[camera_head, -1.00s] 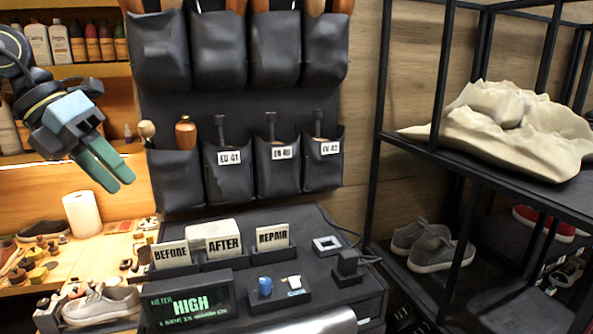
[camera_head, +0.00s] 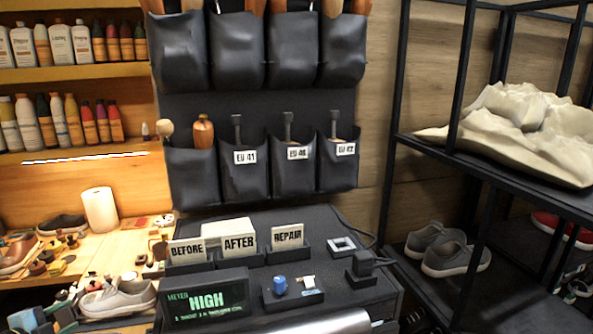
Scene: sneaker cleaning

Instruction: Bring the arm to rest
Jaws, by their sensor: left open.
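My left gripper (camera_head: 66,311) is low at the bottom left corner of the head view, with its pale blue body at the picture's edge and its green fingers pointing right. It is open, and I see nothing held in it. Its fingertips show just left of a light grey sneaker (camera_head: 118,299) on the wooden bench; I cannot tell whether they touch it. Most of the left arm is out of the picture. My right gripper is not in view.
A dark unit holds BEFORE, AFTER and REPAIR cards (camera_head: 238,243) and a HIGH display (camera_head: 207,301). Black pouches (camera_head: 240,172) hang above it. A black rack (camera_head: 392,190) with shoes stands right. A paper roll (camera_head: 99,210) and small bottles crowd the bench.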

